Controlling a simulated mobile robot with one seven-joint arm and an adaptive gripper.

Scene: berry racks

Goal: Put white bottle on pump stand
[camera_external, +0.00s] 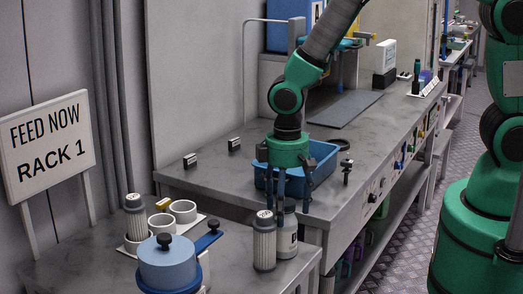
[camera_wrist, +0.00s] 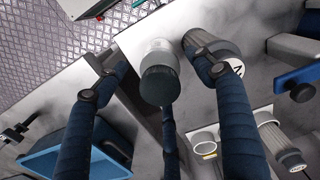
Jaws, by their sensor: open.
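The white bottle (camera_external: 288,240) with a dark cap stands upright near the right edge of the front table. My gripper (camera_external: 290,205) points down just above it, with its dark blue fingers spread. In the wrist view, the bottle's dark cap (camera_wrist: 160,85) sits between the open fingers of my gripper (camera_wrist: 156,62), and its pale body (camera_wrist: 158,49) shows beyond the cap. The fingers do not visibly grip it. They partly hide the bottle in the external view. I cannot tell which thing is the pump stand.
A grey ribbed canister (camera_external: 264,245) stands close beside the bottle. A blue lidded pot (camera_external: 167,264), white cups (camera_external: 183,211) and another canister (camera_external: 135,218) crowd the front table. A blue bin (camera_external: 322,155) sits behind my gripper on the long bench. A sign (camera_external: 48,145) stands at left.

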